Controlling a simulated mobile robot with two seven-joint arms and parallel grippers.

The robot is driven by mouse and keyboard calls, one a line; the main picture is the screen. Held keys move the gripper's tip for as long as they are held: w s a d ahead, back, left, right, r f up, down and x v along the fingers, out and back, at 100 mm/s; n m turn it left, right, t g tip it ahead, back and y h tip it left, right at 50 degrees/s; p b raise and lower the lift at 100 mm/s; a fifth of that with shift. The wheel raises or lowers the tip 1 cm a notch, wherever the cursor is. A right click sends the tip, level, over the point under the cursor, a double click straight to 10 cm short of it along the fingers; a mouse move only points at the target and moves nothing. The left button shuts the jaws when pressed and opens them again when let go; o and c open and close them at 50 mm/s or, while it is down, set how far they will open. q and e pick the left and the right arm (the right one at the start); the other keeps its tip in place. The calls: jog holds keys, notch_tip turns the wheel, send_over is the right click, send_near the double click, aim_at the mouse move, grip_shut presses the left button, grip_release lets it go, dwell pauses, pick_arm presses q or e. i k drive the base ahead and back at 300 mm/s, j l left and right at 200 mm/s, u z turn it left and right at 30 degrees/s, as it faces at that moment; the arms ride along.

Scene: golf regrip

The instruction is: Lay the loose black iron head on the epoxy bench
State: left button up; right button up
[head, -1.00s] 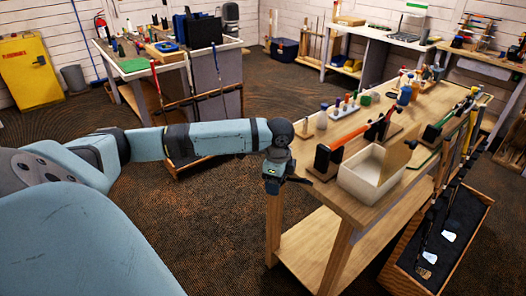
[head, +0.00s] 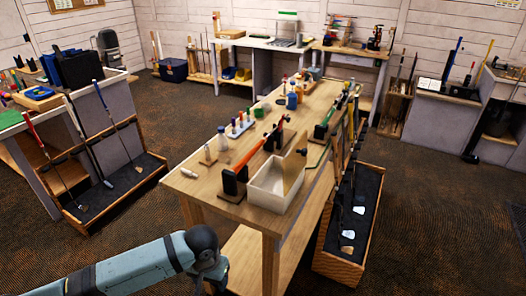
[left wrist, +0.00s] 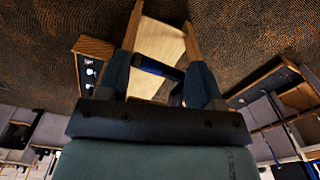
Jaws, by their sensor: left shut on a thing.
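Several benches are in view, and I cannot tell which is the epoxy bench. My right gripper is not in view.
The wooden bench (head: 205,187) holds a white bin (head: 266,196), bottles and clamped clubs. A club rack (head: 338,268) stands on its right, another (head: 151,178) on the left. A white-topped table (head: 257,42) stands at the back. Carpet (head: 440,230) is open at right.

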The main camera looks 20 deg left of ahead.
aim_at(321, 97)
jog(key=u, duration=1.5)
jog(key=i+j+u, duration=0.15)
jog(key=i+u, duration=0.7)
jog(key=i+j+z, duration=0.1)
jog(key=i, duration=0.65)
jog(key=i+j, duration=0.1)
jog(key=i, duration=0.6)
jog(key=i+l+z, duration=0.1)
jog(key=i+z, duration=0.6)
jog(key=i+j+z, duration=0.1)
jog(key=i+z, duration=0.25)
jog(key=i+l+z, duration=0.1)
jog(key=i+z, duration=1.2)
jog(key=i, duration=0.4)
jog(key=i+z, duration=0.3)
jog(key=i, duration=0.35)
jog(key=i+u, duration=0.3)
jog(key=i, duration=0.35)
jog(key=i+l+u, duration=0.25)
jog(key=i, duration=0.4)
jog(key=i+j+u, duration=0.15)
jog(key=i+u, duration=0.15)
jog(key=i, duration=0.25)
jog(key=i+u, duration=0.3)
jog(key=i, duration=0.3)
